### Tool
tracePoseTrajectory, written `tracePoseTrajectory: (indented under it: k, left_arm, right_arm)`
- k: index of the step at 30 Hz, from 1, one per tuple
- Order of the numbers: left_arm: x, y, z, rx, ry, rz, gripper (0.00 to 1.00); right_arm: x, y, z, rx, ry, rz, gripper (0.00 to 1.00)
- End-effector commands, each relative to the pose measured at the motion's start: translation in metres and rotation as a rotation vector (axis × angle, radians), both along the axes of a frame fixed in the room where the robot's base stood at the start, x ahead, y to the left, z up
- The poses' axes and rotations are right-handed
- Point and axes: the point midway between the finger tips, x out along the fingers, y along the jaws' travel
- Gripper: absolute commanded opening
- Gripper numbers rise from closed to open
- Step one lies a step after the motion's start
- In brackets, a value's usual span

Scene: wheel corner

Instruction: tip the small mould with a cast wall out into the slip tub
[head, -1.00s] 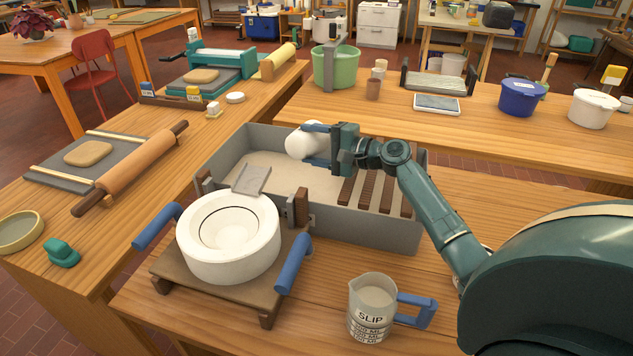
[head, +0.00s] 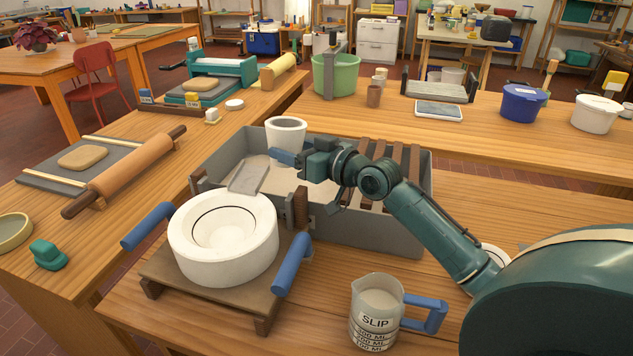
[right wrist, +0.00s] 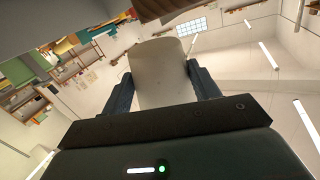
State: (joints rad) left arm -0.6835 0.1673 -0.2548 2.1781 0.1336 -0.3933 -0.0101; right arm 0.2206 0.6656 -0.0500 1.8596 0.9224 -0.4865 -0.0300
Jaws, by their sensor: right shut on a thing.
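The small mould (head: 287,130) is a white round cup in the head view. It stands roughly upright, with its open top up and a grey inside just showing. My right gripper (head: 288,155) is shut on it from the right and holds it over the back left part of the slip tub. It also fills the space between the fingers in the right wrist view (right wrist: 162,72). The slip tub (head: 375,233) is a grey rectangular box with pale slip inside and brown slats across its right part. The mould's deeper inside is hidden. My left gripper is out of view.
A large white round mould (head: 222,262) sits on a brown stand with blue handles in front of the tub. A slip jug (head: 375,325) stands front right. A grey sloped plate (head: 248,178) lies at the tub's left edge.

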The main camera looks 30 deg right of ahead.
Motion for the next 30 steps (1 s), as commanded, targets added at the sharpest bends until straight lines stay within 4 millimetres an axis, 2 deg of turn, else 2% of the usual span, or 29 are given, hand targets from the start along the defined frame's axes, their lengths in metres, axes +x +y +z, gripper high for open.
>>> tracePoseTrajectory:
  k: [17, 20, 30]
  left_arm:
    - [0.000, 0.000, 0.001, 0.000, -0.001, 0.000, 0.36]
    - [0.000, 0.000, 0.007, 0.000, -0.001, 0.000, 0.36]
    - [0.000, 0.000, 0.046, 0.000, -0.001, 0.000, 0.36]
  right_arm:
    - [0.001, -0.002, 0.002, 0.010, 0.001, -0.002, 0.25]
    - [0.001, -0.002, 0.008, 0.009, 0.001, -0.002, 0.25]
    - [0.001, -0.002, 0.050, 0.009, 0.001, -0.002, 0.25]
